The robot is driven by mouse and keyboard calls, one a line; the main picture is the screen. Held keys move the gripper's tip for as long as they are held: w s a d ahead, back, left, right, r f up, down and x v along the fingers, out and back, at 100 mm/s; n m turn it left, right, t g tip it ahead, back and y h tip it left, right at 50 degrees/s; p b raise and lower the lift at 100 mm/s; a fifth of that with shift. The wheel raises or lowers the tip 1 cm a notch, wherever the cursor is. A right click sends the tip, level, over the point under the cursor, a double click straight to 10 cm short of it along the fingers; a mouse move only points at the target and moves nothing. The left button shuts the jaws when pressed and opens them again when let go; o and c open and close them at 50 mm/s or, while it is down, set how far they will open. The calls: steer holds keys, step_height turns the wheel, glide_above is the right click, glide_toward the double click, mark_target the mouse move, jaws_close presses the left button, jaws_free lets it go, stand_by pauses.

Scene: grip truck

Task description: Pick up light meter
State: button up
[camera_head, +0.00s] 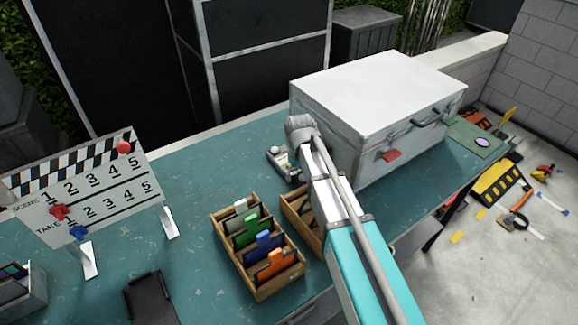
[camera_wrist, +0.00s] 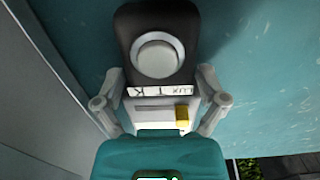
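The light meter (camera_wrist: 157,92) fills the middle of the wrist view. It has a dark head with a round white dome, a pale body with a label strip, and a yellow button. In the head view a small pale and dark thing that looks like it (camera_head: 280,160) sits on the teal table, left of the white case. My gripper (camera_wrist: 159,73) has one finger on each side of the meter, close against its edges. Whether the fingers press on it is unclear. The meter's lower end is hidden by my gripper's teal body.
The white case (camera_head: 365,95) stands right beside the meter. Wooden boxes with coloured cards, one clear (camera_head: 262,292) and one partly behind my arm (camera_head: 290,208), lie in front. A clapperboard (camera_head: 95,180) stands at left. Open teal tabletop (camera_head: 190,200) lies between.

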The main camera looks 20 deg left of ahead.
steer(key=c, duration=0.8)
steer(key=shift+r, duration=0.15)
steer(key=shift+c, duration=0.2)
step_height(320, 180, up, 10)
steer(key=p, duration=1)
stand_by(0.3)
steer(key=w+r+p, duration=0.2)
steer(key=r+p, duration=1.2)
steer(key=w+r+p, duration=0.2)
steer(key=r+p, duration=1.2)
steer(key=shift+d+r+p, duration=0.2)
steer(key=shift+d+p, duration=0.1)
steer(key=shift+p, duration=0.1)
steer(key=shift+a, duration=0.15)
